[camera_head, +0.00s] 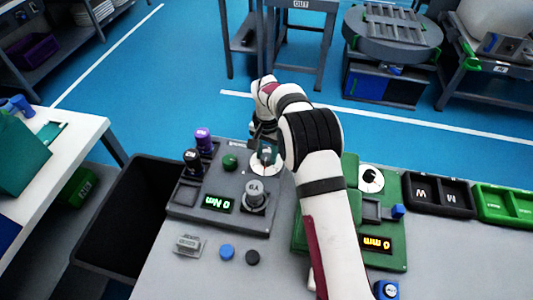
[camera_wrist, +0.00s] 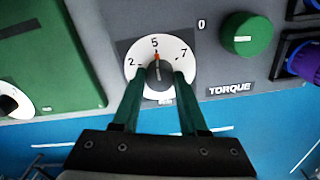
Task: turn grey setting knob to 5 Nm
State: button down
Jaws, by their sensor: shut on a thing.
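The grey setting knob (camera_wrist: 158,74) sits at the centre of a white dial (camera_wrist: 181,47) marked 2, 5 and 7 on the grey torque panel. Its orange pointer is at the 5 mark. My gripper (camera_wrist: 157,82) is shut on the knob, one green finger on each side. In the head view my gripper (camera_head: 264,142) reaches down over this dial (camera_head: 266,165) and hides most of the knob. The green display (camera_head: 217,203) on the grey panel (camera_head: 200,222) appears upside down and seems to read 0 Nm.
A green round knob (camera_wrist: 245,34) sits beside the dial, with purple parts (camera_wrist: 303,60) beyond it. A green panel (camera_head: 393,191) with another dial stands to the right of the grey panel. A black bin (camera_head: 120,235) is at the left.

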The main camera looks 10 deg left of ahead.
aim_at(267, 156)
dwell(0.3)
jog(key=shift+c, duration=2.2)
grip_release()
jog(key=shift+r, duration=0.1)
notch_tip(267, 156, up, 16)
